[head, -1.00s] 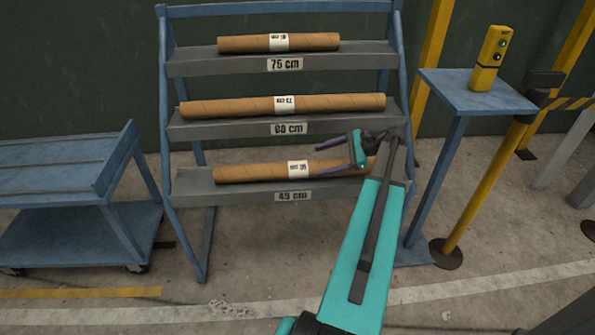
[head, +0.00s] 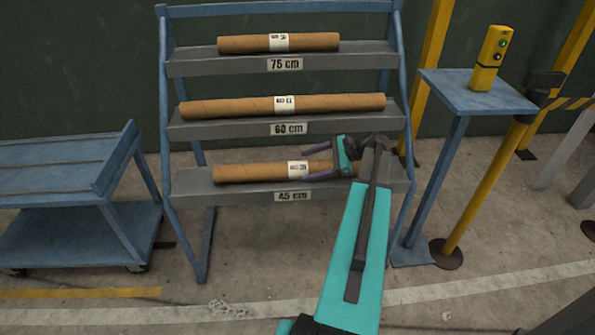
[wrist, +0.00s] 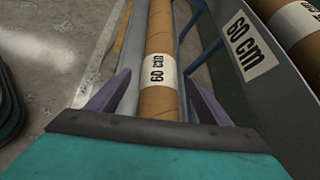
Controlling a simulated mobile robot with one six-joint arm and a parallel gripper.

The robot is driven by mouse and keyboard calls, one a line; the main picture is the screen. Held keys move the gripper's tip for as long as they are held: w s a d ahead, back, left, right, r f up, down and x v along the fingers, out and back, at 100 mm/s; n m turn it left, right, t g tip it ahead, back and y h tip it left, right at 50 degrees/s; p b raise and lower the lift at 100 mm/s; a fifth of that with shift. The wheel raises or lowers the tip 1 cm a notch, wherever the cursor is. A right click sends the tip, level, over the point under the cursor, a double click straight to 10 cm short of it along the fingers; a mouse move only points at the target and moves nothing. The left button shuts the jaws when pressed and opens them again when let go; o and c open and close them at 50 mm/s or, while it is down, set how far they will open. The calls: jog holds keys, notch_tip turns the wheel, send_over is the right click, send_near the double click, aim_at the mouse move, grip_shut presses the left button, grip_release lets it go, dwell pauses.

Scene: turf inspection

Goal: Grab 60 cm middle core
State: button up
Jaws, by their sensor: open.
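A brown cardboard core (head: 250,173) lies on the bottom shelf, above the plate reading 45 cm (head: 292,196). A shorter core (head: 245,44) lies on the top shelf, marked 75 cm. My gripper (head: 306,163) is open at the right part of the bottom core. In the wrist view its fingers (wrist: 158,78) are on either side of that core.
A blue cart (head: 60,165) stands left of the blue rack. At right are a small blue stand (head: 475,95) with a yellow button box (head: 490,58) and a yellow post (head: 480,190). The middle shelf (head: 215,128) is just above my gripper.

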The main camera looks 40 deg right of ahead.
aim_at(304, 165)
jog(key=shift+x, duration=1.15)
jog(key=shift+r, duration=0.1)
jog(key=c, duration=1.6)
jog(key=shift+c, duration=0.2)
jog(key=shift+r, duration=1.8)
jog(key=a+r, duration=0.1)
jog(key=a, duration=1.5)
jog(key=shift+w+r, duration=0.2)
jog(key=shift+w, duration=0.25)
